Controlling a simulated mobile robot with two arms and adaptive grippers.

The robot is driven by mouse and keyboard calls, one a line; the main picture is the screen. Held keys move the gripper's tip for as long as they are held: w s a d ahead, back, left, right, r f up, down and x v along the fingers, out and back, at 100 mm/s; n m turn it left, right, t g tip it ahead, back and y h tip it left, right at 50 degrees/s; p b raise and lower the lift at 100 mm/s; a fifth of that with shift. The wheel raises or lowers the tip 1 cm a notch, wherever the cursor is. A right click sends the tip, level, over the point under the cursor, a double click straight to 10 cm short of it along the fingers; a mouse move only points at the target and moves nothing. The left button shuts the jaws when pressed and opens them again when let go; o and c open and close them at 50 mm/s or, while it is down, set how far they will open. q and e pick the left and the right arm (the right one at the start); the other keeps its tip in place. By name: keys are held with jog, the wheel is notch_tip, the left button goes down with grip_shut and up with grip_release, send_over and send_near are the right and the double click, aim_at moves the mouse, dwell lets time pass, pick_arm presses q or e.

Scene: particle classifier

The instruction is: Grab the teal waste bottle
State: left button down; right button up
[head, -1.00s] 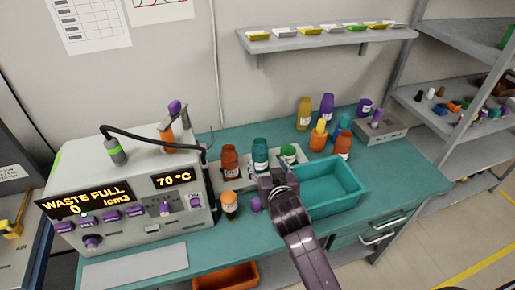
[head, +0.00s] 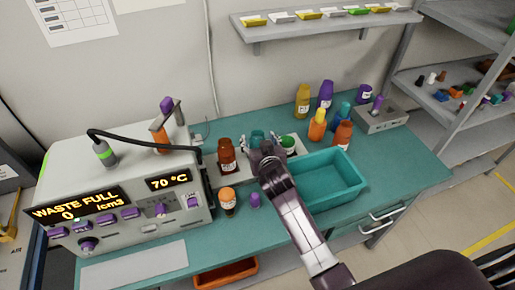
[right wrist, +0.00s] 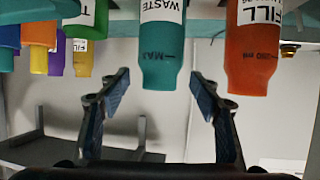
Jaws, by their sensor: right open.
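The teal waste bottle (head: 257,135) stands in a grey holder on the bench, partly hidden behind my right gripper (head: 267,150). In the right wrist view, which is upside down, the teal bottle (right wrist: 162,45) shows its white WASTE label. I see no contact, and nothing is held. My left gripper is not in view.
A red-brown bottle (head: 227,155) stands left of the teal one, and a green-topped container (head: 288,145) right of it. A teal bin (head: 345,185) lies right of my arm. The analyser (head: 125,190) is at left. An orange-capped bottle (head: 228,200) and purple cap (head: 254,200) stand in front.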

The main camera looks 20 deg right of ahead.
jog(key=shift+x, duration=0.8)
jog(key=shift+w+f, duration=0.1)
jog(key=shift+w, duration=0.2)
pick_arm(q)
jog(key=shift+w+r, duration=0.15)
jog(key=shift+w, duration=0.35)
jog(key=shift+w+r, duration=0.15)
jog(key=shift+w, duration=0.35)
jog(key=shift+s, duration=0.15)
pick_arm(e)
jog(key=shift+c, duration=0.8)
jog(key=c, duration=0.5)
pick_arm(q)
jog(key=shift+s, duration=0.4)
pick_arm(e)
jog(key=shift+s+f, duration=0.1)
grip_shut()
